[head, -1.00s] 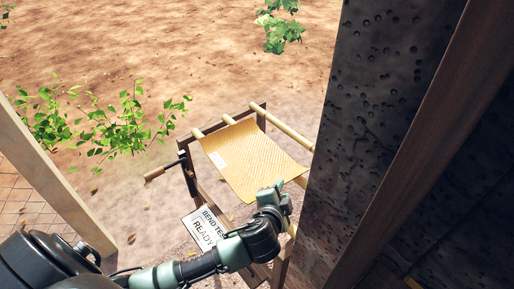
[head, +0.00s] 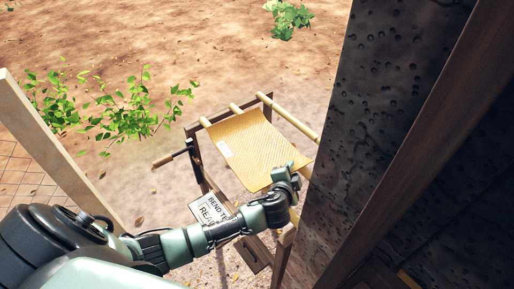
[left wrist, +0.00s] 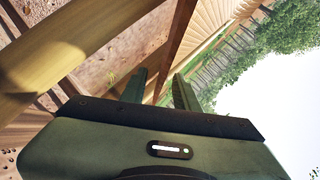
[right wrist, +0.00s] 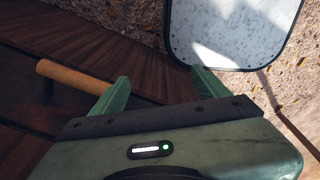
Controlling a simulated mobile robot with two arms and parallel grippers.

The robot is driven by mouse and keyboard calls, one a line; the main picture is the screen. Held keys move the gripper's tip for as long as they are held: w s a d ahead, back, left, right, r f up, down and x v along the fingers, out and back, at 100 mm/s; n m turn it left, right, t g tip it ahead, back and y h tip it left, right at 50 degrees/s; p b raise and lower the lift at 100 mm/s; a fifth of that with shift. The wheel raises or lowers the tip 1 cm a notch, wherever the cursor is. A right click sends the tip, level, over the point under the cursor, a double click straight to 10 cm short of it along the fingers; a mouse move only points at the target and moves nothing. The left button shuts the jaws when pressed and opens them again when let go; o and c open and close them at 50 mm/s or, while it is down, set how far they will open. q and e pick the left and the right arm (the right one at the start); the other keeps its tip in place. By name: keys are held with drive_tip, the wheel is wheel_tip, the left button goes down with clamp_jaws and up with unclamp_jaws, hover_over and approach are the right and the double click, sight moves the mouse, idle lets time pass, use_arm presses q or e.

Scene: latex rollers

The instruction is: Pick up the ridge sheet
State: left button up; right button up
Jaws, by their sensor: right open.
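The ridge sheet (head: 248,150) is a yellow-tan ribbed sheet with a small white label, lying slanted across the wooden rollers of a frame. My left gripper (head: 290,172) is at the sheet's near edge, toward its right corner, and covers part of that edge. In the left wrist view its fingers (left wrist: 159,80) stand partly apart, with no sheet clearly seen between them. Contact with the sheet cannot be told. My right gripper (right wrist: 158,90) is open and empty, seen only in the right wrist view.
The frame has a crank handle (head: 163,160) on its left and a bend test sign (head: 211,208) in front. A dark pitted post (head: 375,110) stands close on the right. A pale beam (head: 60,160) and leafy plants (head: 110,115) are on the left. Bare ground lies behind.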

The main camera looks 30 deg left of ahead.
use_arm(q)
clamp_jaws()
drive_tip(key=shift+s, duration=0.1)
idle(1.2)
